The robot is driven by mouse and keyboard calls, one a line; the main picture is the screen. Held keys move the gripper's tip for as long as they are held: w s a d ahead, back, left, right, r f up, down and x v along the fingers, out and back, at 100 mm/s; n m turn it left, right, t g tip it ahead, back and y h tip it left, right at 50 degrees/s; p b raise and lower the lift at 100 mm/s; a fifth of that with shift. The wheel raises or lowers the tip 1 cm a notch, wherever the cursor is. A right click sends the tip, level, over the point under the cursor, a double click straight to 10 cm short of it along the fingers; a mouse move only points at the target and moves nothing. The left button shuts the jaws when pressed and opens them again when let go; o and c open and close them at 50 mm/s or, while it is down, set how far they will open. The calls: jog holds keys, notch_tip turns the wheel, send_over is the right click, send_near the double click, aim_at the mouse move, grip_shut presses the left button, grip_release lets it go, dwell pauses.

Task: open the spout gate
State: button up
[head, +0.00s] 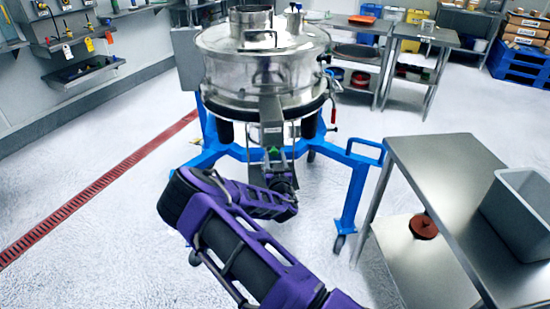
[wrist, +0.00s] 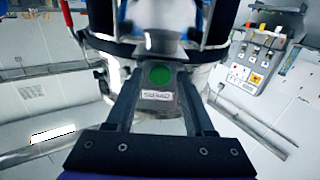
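The steel sifter (head: 262,65) stands on a blue frame, with its spout (head: 271,112) pointing down toward me at the front. A grey part with a green round mark and a white label (wrist: 157,96) shows at the spout in the wrist view. I take it as the spout gate; whether it is open or shut is unclear. My gripper (head: 273,153) is just below the spout. In the wrist view, my gripper (wrist: 160,75) has its two fingers apart, one on each side of the marked part. I cannot tell whether they touch it.
The blue frame (head: 350,195) with its casters surrounds the spout from below. A steel table (head: 435,175) with a grey bin (head: 520,210) stands close on the right. A red floor drain (head: 95,190) runs along the left, with clear floor around it.

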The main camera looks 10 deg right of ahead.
grip_shut()
